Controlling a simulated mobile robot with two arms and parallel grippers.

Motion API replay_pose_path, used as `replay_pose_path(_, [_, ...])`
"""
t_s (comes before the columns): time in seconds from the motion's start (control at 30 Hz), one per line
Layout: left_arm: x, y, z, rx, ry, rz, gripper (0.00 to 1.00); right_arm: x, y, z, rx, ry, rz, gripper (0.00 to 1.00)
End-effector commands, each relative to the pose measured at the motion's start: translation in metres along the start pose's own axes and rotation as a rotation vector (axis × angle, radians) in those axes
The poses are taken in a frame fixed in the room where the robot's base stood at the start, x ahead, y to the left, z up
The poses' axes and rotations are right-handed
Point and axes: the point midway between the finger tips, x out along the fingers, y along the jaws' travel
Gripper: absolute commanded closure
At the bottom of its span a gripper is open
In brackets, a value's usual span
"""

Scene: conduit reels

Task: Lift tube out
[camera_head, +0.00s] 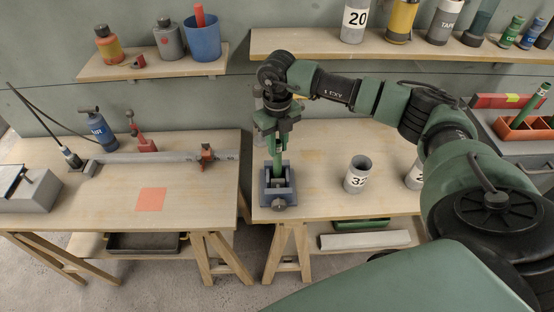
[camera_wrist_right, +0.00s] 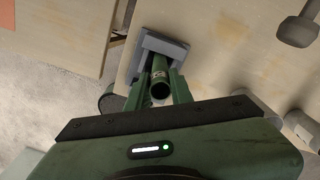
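A green tube (camera_wrist_right: 160,88) stands in a blue-grey vise (camera_head: 278,203) at the front left of the right-hand table. The vise also shows in the right wrist view (camera_wrist_right: 168,46). My right gripper (camera_head: 275,140) points down over the vise. In the wrist view its two green fingers (camera_wrist_right: 160,82) lie close along both sides of the tube and appear shut on it. The tube's round, dark open end faces the wrist camera. Its lower end is hidden in the vise. My left gripper is not in view.
A grey container marked 32 (camera_head: 357,174) stands right of the vise, with another partly behind my arm. An orange-red square (camera_head: 151,201) lies on the left table (camera_head: 100,220). A gap separates the tables. Shelves (camera_head: 155,63) with bottles and cans run along the wall.

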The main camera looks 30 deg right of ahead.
Motion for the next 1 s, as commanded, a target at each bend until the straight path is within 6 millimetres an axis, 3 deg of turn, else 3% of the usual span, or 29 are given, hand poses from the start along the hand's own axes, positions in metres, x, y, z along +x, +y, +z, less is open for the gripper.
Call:
replay_pose_path(0.6, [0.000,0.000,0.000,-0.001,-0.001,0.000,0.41,-0.001,0.002,-0.004,0.000,0.000,0.000,1.00])
replay_pose_path(1.0, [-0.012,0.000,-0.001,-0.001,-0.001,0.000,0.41,-0.019,0.002,-0.004,0.000,0.000,0.000,1.00])
